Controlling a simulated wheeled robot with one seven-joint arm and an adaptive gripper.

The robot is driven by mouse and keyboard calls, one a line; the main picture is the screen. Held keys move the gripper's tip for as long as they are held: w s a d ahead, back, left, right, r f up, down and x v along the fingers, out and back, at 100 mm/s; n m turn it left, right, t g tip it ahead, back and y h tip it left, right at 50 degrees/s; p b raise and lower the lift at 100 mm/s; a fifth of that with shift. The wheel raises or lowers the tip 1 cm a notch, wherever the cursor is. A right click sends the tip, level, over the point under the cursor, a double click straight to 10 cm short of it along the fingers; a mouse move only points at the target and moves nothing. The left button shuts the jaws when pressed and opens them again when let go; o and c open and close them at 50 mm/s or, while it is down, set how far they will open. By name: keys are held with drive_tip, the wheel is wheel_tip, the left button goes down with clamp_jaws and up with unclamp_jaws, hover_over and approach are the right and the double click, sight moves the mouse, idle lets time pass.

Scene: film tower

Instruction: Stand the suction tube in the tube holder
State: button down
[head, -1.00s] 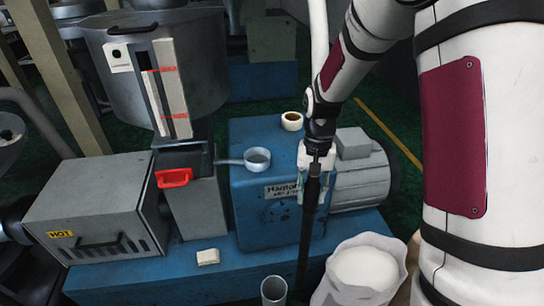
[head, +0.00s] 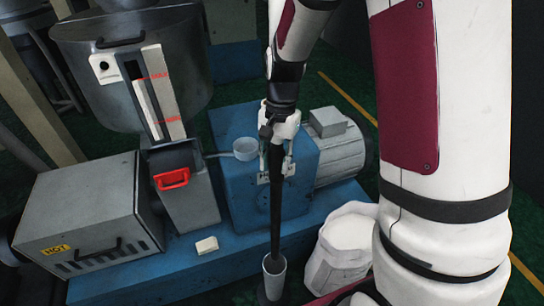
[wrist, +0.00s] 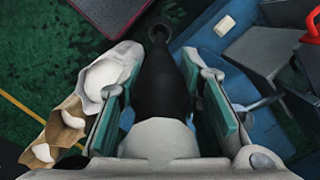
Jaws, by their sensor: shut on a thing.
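The long black suction tube (head: 276,215) hangs nearly upright from my gripper (head: 277,172) in the head view. My gripper is shut on its upper part. The grey, cup-like tube holder (head: 274,282) stands at the bottom middle. The tube's lower end meets the holder's mouth, and I cannot tell how deep it sits. In the wrist view the tube (wrist: 158,75) runs away between the fingers (wrist: 162,105). A ring, apparently the holder's rim (wrist: 158,30), shows around its far end.
A sack of white material (head: 345,245) stands right of the holder. The blue machine block (head: 240,195) and grey motor (head: 338,155) stand behind the tube. A small grey cup (head: 246,149), a cream block (head: 206,245) and a red handle (head: 172,179) are left of the tube.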

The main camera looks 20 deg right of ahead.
drive_tip(key=b, duration=0.7)
approach(275, 227)
drive_tip(key=shift+a+f+b, duration=0.2)
drive_tip(key=shift+f+b, duration=1.75)
drive_tip(key=shift+f, duration=0.95)
drive_tip(key=shift+a+f+b, duration=0.15)
drive_tip(key=shift+f+b, duration=1.75)
drive_tip(key=shift+f, duration=1)
drive_tip(key=c, duration=1.1)
unclamp_jaws()
drive_tip(key=shift+o, duration=0.2)
drive_tip(key=shift+w+d+r, duration=0.2)
drive_tip(key=shift+r, duration=1.75)
drive_tip(key=shift+w+d+r, duration=0.2)
drive_tip(key=shift+r, duration=1.8)
drive_tip(key=shift+w+d+r, duration=0.2)
drive_tip(key=shift+w+r, duration=0.05)
drive_tip(key=shift+r, duration=1.7)
